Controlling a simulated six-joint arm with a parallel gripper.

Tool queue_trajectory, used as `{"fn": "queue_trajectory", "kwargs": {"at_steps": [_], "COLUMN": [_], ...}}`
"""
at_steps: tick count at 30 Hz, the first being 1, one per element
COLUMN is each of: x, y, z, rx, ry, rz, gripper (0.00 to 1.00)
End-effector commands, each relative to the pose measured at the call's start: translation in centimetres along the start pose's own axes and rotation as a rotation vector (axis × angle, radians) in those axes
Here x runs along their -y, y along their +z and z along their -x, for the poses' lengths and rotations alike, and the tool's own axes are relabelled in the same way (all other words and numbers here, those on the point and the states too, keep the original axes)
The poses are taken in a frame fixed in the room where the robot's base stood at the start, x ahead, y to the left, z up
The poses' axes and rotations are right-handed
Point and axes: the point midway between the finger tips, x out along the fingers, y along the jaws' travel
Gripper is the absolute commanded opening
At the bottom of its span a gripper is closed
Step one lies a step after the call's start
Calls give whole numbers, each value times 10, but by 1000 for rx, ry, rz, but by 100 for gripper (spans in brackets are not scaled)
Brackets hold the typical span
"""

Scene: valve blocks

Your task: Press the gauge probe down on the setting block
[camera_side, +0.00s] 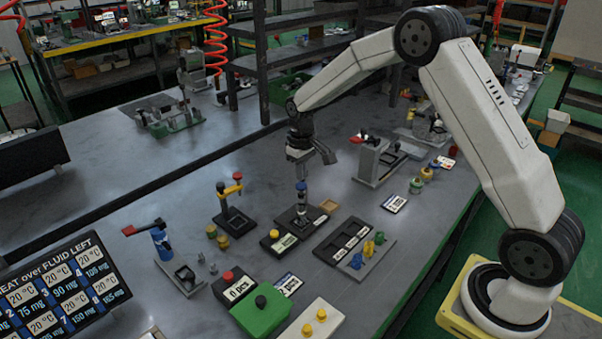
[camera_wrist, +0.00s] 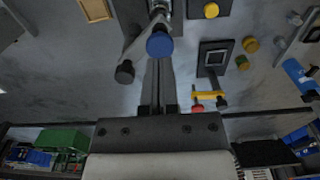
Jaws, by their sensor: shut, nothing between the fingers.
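The gauge probe (camera_side: 301,193) stands upright on a black base (camera_side: 286,216), with a blue cap over a metallic stem. The blue cap (camera_wrist: 159,43) also shows in the wrist view, with a lever ending in a black knob (camera_wrist: 125,72) beside it. My gripper (camera_side: 300,177) points down directly over the blue cap, at or just above it; I cannot tell if they touch. In the wrist view my gripper (camera_wrist: 158,62) has its fingers together and empty, the tips by the cap. I cannot make out the setting block under the probe.
A yellow-armed press with a red knob (camera_side: 233,188) stands left of the probe. A dark tray (camera_side: 349,231) lies to the right, with blue and yellow pieces beside it. A green box (camera_side: 262,313) is in front. A grey fixture (camera_side: 372,160) stands behind right.

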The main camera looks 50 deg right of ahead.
Motion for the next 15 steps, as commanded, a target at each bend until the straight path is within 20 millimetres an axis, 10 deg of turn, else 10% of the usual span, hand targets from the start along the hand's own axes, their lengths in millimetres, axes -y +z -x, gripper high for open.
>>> {"fn": "queue_trajectory", "kwargs": {"at_steps": [15], "x": [0], "y": [0], "z": [-6], "rx": [0], "ry": [0], "rz": [0], "gripper": [0]}}
